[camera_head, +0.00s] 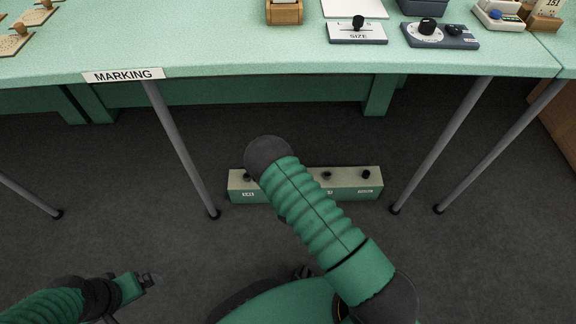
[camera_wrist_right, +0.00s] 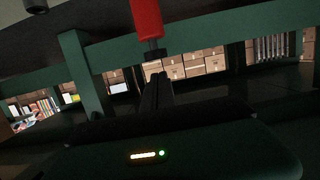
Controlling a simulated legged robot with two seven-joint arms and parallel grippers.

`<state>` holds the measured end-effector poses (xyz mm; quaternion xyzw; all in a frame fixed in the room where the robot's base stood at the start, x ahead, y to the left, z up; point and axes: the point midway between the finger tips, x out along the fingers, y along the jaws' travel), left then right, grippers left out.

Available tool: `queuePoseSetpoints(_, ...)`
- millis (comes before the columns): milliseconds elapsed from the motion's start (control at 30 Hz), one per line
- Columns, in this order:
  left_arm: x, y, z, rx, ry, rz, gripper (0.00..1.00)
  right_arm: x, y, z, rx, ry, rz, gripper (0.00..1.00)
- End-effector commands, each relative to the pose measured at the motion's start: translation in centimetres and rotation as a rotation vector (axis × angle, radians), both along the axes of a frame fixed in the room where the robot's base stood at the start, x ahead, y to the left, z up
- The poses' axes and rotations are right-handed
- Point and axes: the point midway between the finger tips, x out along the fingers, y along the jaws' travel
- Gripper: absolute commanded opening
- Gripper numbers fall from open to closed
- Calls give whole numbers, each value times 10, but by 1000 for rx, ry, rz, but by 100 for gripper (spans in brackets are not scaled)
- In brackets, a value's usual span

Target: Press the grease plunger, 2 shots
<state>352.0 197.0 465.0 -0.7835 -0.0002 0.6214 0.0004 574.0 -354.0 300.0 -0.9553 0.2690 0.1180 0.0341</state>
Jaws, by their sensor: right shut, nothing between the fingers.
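In the right wrist view, a red cylinder (camera_wrist_right: 146,18) hangs from the top edge. It has a narrow dark end at its bottom; I cannot tell whether it is the grease plunger. My right gripper (camera_wrist_right: 155,78) is shut and empty, its fingers pointing up just below that end. I cannot tell whether they touch it. In the head view my right gripper is hidden; only the bent arm shows. A low box (camera_head: 345,190) with black knobs and small labels stands on the floor, partly behind my right arm. My left gripper (camera_head: 150,281) is low at the left, away from everything; its jaw opening is unclear.
A mint-green bench top (camera_head: 220,62) with a MARKING label (camera_head: 123,75) crosses the head view on grey legs. A SIZE slider panel (camera_head: 357,33) and a dial panel (camera_head: 440,36) sit on it. Shelves with cardboard boxes (camera_wrist_right: 190,65) show behind in the wrist view. The floor is clear at left.

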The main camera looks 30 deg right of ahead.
Motion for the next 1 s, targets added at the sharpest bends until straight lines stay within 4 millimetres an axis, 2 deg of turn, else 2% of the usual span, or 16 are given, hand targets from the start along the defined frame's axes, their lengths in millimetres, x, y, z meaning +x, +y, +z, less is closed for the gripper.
queuePoseSetpoints(33,0,0,-11,0,0,0,100,0,0,-12,-1,-1,0,0)
queuePoseSetpoints(100,0,0,-14,0,0,0,100,0,0,-16,-1,-2,0,0)
queuePoseSetpoints(500,0,0,-14,0,0,0,100,0,0,-17,0,-2,0,0)
queuePoseSetpoints(700,0,0,-20,0,0,0,100,0,0,-38,1,0,-1,0)
queuePoseSetpoints(1000,0,0,-19,0,0,0,100,-1,1,-39,2,3,0,0)
